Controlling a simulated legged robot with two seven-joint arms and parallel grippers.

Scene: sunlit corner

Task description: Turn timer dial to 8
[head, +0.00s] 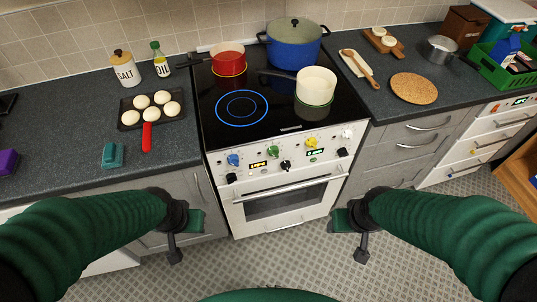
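The stove's white control panel (297,171) carries a row of coloured knobs: blue (233,160), green (272,152), yellow (311,142) and white (347,134). Below them are black dials at the left (231,178), middle (286,166) and right (342,152). An orange-lit display (258,165) and a green-lit display (316,150) sit between them. The markings are too small to read, and I cannot tell which dial is the timer. My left gripper (186,236) and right gripper (350,234) hang in front of and below the panel, apart from it, with nothing visible held. Their finger gaps are unclear.
The oven door handle (289,187) juts out below the panel. A red pan (228,60), a blue pot (294,45) and a cream pan (316,87) stand on the cooktop, and one front ring glows blue (241,107). The floor before the oven is clear.

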